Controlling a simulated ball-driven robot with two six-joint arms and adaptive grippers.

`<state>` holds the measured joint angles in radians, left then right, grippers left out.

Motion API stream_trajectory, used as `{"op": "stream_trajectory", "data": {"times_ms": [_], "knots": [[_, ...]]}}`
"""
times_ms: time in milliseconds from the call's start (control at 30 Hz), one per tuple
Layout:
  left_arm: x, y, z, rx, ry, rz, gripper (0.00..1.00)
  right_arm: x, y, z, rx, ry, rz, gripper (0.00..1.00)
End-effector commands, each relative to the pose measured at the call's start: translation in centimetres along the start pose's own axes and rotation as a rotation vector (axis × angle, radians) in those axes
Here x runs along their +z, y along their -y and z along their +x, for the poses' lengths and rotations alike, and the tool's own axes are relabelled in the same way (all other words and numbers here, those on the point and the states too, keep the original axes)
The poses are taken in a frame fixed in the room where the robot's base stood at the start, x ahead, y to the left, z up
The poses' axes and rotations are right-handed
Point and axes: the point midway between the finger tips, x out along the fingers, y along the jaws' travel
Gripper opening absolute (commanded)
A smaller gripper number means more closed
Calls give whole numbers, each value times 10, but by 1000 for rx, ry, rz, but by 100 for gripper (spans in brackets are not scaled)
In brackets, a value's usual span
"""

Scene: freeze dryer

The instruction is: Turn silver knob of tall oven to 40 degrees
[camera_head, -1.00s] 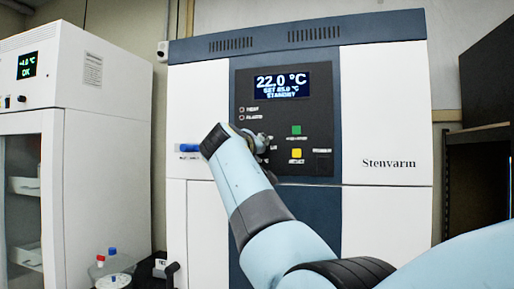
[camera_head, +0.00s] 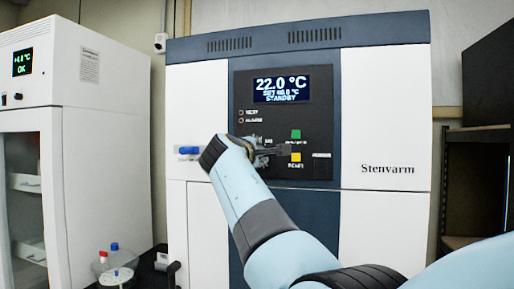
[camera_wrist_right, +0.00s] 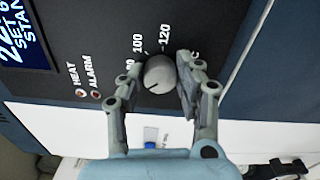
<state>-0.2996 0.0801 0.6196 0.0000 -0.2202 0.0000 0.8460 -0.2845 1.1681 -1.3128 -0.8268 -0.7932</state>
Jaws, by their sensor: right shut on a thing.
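The silver knob (camera_wrist_right: 161,74) is on the dark control panel (camera_head: 243,88) of the tall white and blue oven (camera_head: 385,110). My right gripper (camera_wrist_right: 160,68) is shut on the knob, one finger on each side, in the wrist view. The knob's dark pointer line faces lower left there, away from the visible 100 and 120 marks. In the head view my right wrist hides most of the knob. The display (camera_head: 279,84) reads 22.0 °C and STANDBY; its small SET line is not sharp enough to read surely. My left gripper is not in view.
Green (camera_head: 296,134) and yellow (camera_head: 296,157) buttons sit right of the knob. A dark shelf (camera_head: 478,135) is at right.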

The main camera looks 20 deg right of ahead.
Motion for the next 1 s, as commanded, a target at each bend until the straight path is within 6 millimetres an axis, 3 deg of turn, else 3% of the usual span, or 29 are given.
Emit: {"op": "stream_trajectory", "data": {"times_ms": [600,1000], "knots": [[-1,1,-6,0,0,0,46,-1,2,0,-4,-2,-568,2],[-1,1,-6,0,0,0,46,-2,2,0,-5,-3,-793,2]]}}
